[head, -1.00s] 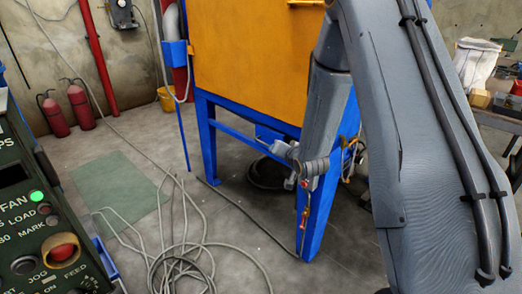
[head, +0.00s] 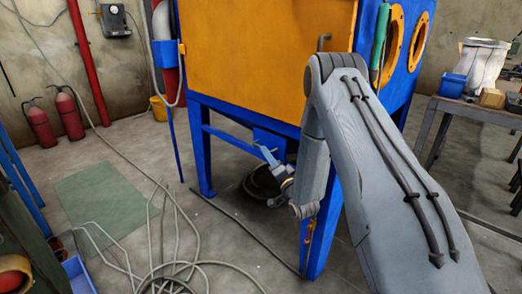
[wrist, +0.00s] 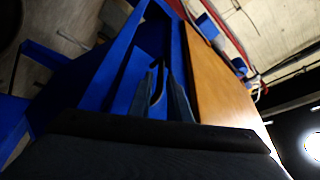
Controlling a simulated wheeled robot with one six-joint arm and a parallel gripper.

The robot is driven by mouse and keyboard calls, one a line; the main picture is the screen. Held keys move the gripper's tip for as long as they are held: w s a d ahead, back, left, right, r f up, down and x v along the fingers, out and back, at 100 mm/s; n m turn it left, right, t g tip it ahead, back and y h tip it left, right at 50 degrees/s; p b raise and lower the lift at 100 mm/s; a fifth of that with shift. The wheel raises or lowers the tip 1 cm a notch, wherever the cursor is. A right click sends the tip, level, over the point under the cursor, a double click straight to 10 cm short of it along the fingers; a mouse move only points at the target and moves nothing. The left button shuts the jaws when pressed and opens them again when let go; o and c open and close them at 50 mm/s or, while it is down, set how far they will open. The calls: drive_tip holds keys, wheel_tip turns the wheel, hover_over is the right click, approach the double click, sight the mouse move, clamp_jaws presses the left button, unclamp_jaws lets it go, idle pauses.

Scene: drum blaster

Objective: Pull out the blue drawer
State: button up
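A small open blue box (head: 78,275), possibly the blue drawer, shows at the lower left edge, partly cut off; I cannot tell for sure that it is the drawer. My gripper (head: 268,157) hangs beneath the orange-and-blue blaster cabinet (head: 255,50), in front of its blue underside, well apart from the box. In the wrist view my gripper's two dark fingers (wrist: 163,70) point up the picture toward blue metal, with the orange panel (wrist: 222,85) to their right.
A blue cabinet leg (head: 322,230) stands right beside my arm. Loose grey hoses (head: 185,265) lie coiled on the floor. A workbench (head: 470,112) at right carries a blue bin (head: 453,86). Fire extinguishers (head: 65,112) stand at the left wall.

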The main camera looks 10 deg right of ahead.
drive_tip(key=shift+x, duration=2.3)
drive_tip(key=shift+s, duration=0.1)
clamp_jaws()
drive_tip(key=shift+f, duration=0.1)
